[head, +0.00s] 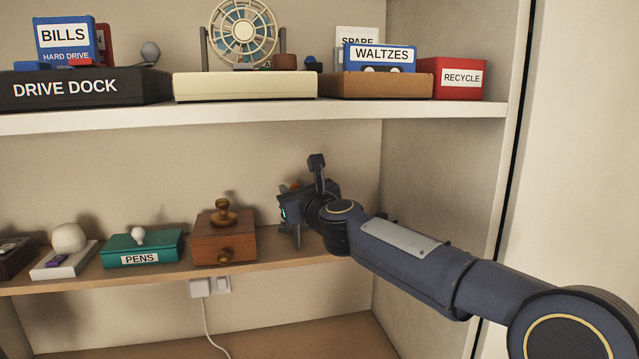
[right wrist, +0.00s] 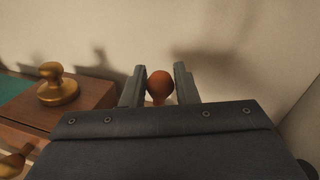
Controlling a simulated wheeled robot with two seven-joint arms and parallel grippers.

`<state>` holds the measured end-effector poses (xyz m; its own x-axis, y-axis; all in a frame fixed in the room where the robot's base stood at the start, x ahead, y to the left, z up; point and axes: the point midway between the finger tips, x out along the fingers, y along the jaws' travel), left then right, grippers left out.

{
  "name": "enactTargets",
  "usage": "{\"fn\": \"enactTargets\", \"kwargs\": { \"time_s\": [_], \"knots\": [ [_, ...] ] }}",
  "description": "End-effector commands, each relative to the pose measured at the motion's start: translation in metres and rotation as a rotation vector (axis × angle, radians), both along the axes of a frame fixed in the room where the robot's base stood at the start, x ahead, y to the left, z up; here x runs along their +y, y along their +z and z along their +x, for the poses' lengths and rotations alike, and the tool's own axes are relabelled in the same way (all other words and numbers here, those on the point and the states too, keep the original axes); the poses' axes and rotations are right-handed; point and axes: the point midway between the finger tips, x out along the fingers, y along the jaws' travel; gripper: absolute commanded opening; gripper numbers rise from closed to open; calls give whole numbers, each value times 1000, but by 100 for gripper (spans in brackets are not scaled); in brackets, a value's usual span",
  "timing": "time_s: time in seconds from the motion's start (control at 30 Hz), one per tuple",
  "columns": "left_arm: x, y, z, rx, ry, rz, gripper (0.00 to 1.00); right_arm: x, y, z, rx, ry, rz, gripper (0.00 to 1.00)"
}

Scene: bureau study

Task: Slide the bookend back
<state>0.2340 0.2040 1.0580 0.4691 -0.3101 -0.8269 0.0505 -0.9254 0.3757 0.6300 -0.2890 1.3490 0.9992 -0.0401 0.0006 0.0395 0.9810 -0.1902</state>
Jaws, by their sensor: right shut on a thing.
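My right gripper (head: 293,200) is at the right part of the lower shelf, in front of the back wall. In the right wrist view its two fingers (right wrist: 160,86) stand on either side of a reddish-brown round knob (right wrist: 160,88) and are shut on it. A bit of orange-brown (head: 296,185) shows behind the gripper in the head view. What the knob belongs to is hidden by my gripper, so I cannot tell the bookend's full shape. My left gripper is not in view.
A wooden box (head: 224,245) with a brass-coloured knob stands left of my gripper. A teal PENS box (head: 142,250) is further left. The upper shelf (head: 420,110) runs above my arm, and the cabinet's side wall (head: 440,180) is to the right.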

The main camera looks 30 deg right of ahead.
Motion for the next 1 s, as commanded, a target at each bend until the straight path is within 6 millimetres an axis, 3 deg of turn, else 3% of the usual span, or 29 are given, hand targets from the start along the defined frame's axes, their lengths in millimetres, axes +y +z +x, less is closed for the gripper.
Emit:
{"fn": "enactTargets", "kwargs": {
  "time_s": [0.1,0.37,0.4,0.57,0.87,1.0],
  "knots": [
    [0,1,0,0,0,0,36,10,1,2,-1,1,1,0],
    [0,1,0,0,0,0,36,10,0,2,-1,1,0,0],
    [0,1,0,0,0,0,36,10,0,2,-1,1,0,28],
    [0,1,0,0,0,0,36,10,0,2,-1,1,0,47],
    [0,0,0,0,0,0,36,10,0,-1,-1,0,1,47],
    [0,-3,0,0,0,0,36,10,0,-17,-2,0,0,47]
  ]
}}
